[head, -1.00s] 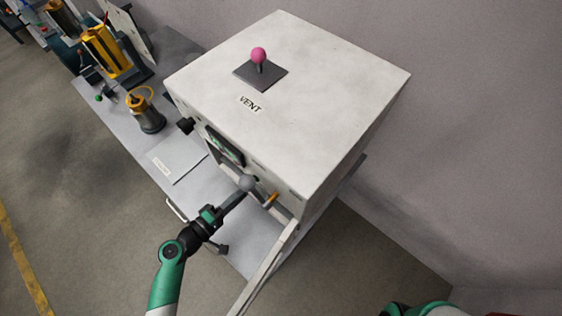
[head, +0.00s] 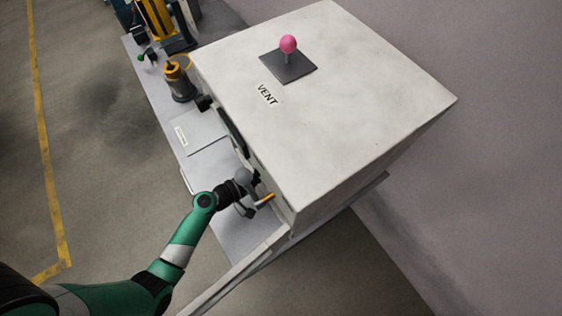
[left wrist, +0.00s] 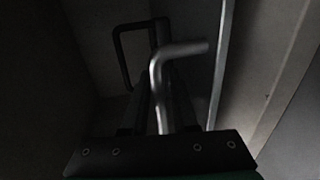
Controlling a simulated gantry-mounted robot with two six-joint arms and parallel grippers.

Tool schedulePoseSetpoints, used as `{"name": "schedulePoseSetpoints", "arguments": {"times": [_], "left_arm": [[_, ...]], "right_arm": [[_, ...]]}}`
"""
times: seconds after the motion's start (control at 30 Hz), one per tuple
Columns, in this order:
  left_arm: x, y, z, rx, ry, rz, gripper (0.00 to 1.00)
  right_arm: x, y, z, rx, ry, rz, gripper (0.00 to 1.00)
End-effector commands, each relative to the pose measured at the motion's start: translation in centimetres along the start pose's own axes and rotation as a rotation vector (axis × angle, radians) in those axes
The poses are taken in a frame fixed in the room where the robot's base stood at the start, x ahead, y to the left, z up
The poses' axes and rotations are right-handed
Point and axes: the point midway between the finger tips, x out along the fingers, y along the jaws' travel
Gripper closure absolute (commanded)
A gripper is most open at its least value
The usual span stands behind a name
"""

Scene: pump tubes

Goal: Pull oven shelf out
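The white oven (head: 330,110) stands on the bench, with its open door (head: 232,282) reaching toward the lower left. My left arm comes in from the lower left. My left gripper (head: 249,195) is at the oven's front opening, partly hidden by its own wrist. In the left wrist view the dark inside of the oven shows a black looped handle (left wrist: 124,62), probably the shelf's, ahead and left of the gripper. A bent grey metal rod (left wrist: 158,85) rises in front of the gripper. The finger gap and any contact are too dark to tell. My right gripper is out of view.
A grey lever with an orange end (head: 264,200) is beside the left gripper. A pink-knobbed vent lever (head: 288,45) is on the oven top.

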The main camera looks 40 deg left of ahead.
Motion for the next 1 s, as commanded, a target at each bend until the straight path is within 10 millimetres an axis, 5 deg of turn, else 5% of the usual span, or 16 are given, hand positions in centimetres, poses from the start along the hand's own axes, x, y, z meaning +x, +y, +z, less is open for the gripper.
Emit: {"name": "schedulePoseSetpoints", "arguments": {"times": [0.13, 0.3, 1.0], "left_arm": [[-0.01, 0.01, 0.01, 0.0, 0.0, 0.0, 0.75], [-0.01, 0.01, 0.01, 0.0, 0.0, 0.0, 1.0], [-0.02, -0.02, 0.03, 0.0, -0.001, -0.001, 1.0]], "right_arm": [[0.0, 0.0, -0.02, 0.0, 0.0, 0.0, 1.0], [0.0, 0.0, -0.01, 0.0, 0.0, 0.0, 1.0], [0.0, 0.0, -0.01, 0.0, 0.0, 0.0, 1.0]]}}
